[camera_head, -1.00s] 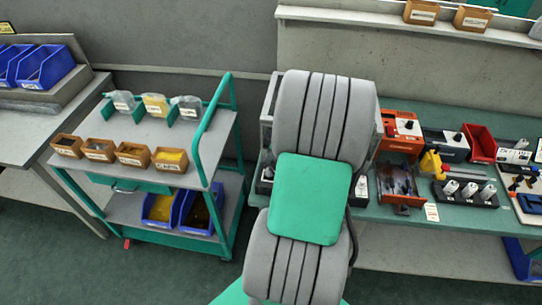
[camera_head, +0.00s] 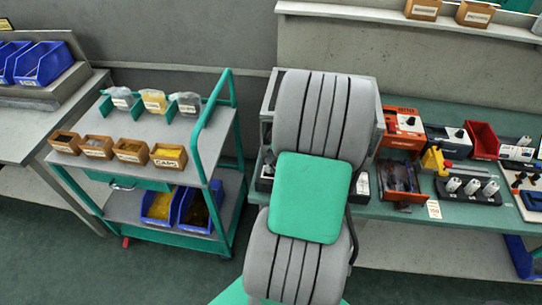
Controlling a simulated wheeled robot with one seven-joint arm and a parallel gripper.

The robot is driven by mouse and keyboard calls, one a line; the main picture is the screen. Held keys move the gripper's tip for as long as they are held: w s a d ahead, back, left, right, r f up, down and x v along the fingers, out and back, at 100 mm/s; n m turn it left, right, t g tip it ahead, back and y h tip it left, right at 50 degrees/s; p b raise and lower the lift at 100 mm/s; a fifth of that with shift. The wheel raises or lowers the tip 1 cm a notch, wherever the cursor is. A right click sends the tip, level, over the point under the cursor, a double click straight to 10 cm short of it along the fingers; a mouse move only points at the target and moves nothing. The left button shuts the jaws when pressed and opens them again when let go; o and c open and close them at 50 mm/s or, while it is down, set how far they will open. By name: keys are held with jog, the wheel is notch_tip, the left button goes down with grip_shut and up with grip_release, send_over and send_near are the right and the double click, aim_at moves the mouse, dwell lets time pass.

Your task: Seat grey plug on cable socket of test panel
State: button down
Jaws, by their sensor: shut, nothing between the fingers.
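My arm, grey with a green pad, fills the middle of the head view, and my gripper is not visible in it. A grey framed unit (camera_head: 268,108) stands on the green bench behind my arm, which hides most of it; I cannot tell whether it is the test panel. I cannot make out the grey plug or a cable socket. A light board (camera_head: 528,205) with small dark and blue parts lies at the right edge, partly cut off.
The green bench (camera_head: 462,212) holds an orange unit (camera_head: 402,128), an orange tray (camera_head: 398,180), a red bin (camera_head: 482,140) and a black rack (camera_head: 468,190) with white cylinders. A green-framed cart (camera_head: 205,148) with small boxes stands to the left. Dark floor between them is open.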

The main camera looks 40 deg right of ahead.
jog(key=shift+f+b, duration=0.75)
jog(key=shift+f, duration=0.3)
jog(key=shift+r, duration=0.15)
notch_tip(320, 180, up, 7)
jog(key=p, duration=0.4)
jog(key=shift+r+p, duration=0.2)
jog(key=shift+p, duration=0.15)
